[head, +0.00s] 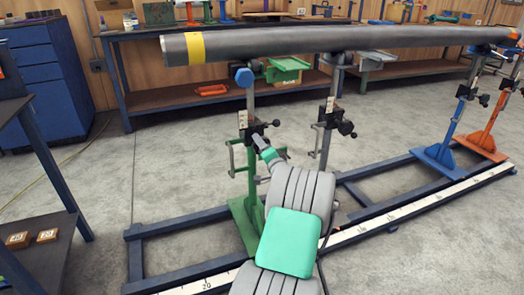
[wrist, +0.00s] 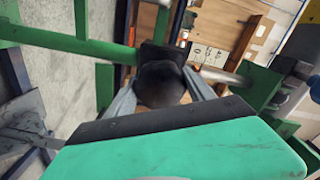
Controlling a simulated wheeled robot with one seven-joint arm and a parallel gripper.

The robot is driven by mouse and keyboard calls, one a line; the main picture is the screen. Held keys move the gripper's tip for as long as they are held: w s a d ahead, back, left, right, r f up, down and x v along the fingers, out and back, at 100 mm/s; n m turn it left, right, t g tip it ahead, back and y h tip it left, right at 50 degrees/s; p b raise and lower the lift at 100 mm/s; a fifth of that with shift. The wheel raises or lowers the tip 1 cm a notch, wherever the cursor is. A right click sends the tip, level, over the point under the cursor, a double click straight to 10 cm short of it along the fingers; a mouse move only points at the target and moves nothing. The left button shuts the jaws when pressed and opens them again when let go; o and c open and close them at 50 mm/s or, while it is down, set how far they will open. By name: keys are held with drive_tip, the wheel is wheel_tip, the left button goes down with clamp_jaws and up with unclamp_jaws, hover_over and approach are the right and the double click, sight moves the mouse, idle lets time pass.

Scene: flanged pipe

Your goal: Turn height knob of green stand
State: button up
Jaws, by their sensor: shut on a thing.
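The green stand (head: 240,205) stands on the floor frame and holds up the near end of the long grey pipe (head: 300,42). It carries a black clamp block partway up its post. In the head view my gripper (head: 257,139) reaches that block from the front, and the knob there is mostly hidden by it. In the wrist view the round black height knob (wrist: 160,86) sits between the two grey fingers of my gripper (wrist: 161,78). One finger is on each side, shut on the knob. Green parts of the stand (wrist: 65,40) show around it.
A grey stand (head: 326,140) with its own black knob stands close to the right. A blue stand (head: 443,145) and an orange stand (head: 487,135) are farther right. The floor frame (head: 135,255) with a white scale strip (head: 405,206) runs underneath. Open floor lies to the left.

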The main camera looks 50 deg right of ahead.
drive_tip(key=shift+n, duration=0.3)
drive_tip(key=o, duration=1.4)
drive_tip(key=shift+c, duration=0.2)
drive_tip(key=p+v, duration=0.2)
drive_tip(key=v, duration=0.6)
